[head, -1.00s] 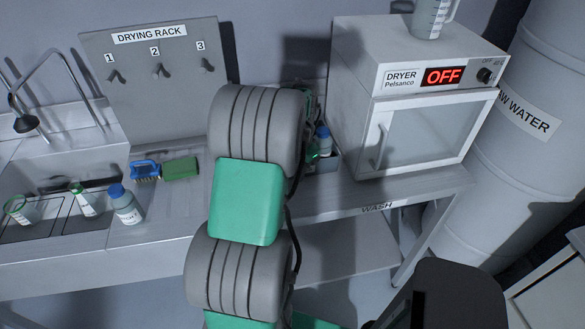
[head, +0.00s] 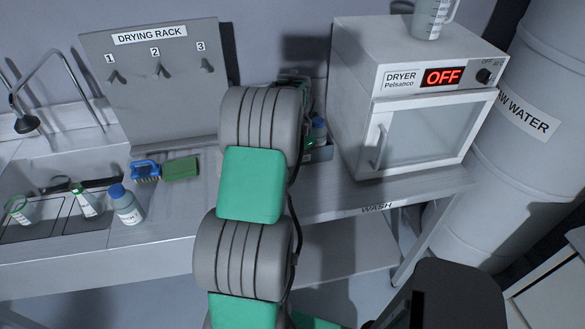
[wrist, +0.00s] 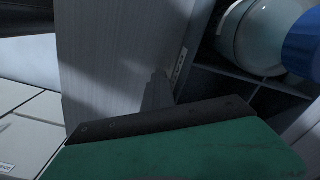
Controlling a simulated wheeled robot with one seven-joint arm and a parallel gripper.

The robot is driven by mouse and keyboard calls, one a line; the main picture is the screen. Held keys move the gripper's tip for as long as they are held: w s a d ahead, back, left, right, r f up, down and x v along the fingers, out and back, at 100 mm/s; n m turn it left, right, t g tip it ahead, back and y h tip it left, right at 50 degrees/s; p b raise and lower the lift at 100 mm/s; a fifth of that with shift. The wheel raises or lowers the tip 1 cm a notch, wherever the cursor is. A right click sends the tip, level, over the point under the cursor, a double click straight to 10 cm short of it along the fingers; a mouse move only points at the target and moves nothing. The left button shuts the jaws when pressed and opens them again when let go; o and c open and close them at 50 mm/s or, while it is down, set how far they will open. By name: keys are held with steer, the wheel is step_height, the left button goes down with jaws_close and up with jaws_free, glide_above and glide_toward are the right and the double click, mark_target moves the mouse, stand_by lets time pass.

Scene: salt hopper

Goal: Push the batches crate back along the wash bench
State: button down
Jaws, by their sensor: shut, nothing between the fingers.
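The batches crate (head: 324,154) is a grey box on the wash bench (head: 335,200), left of the dryer. It is partly hidden behind my arm in the head view. A blue-capped bottle (head: 319,130) stands in it. In the wrist view the crate's divided inside (wrist: 240,80) shows at the right, with a large blue-capped bottle (wrist: 265,35) in it. My gripper (wrist: 160,80) is shut and empty, close beside the crate. I cannot tell whether its tips touch the crate.
The dryer (head: 420,130) stands close right of the crate. The drying rack (head: 150,85) is at the back left. The bench front right is clear.

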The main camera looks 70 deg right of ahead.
steer(key=shift+w+d+p, duration=0.4)
steer(key=shift+w+d, duration=0.55)
steer(key=shift+d, duration=0.6)
steer(key=shift+w+d+p, duration=0.4)
steer(key=shift+w+d, duration=0.55)
steer(key=shift+d, duration=0.65)
steer(key=shift+w+d+p, duration=0.4)
steer(key=shift+w+d, duration=0.55)
steer(key=shift+d, duration=0.6)
steer(key=shift+s+a+r+p, duration=0.15)
steer(key=shift+s+a+r, duration=0.3)
steer(key=shift+a+r, duration=0.35)
steer(key=shift+s+a+r+p, duration=0.1)
steer(key=shift+s+a+r, duration=0.35)
steer(key=shift+a+r, duration=0.3)
steer(key=shift+s+a+r+p, duration=0.15)
steer(key=shift+s+a+r, duration=0.4)
steer(key=shift+r, duration=0.4)
steer(key=shift+w+a, duration=0.1)
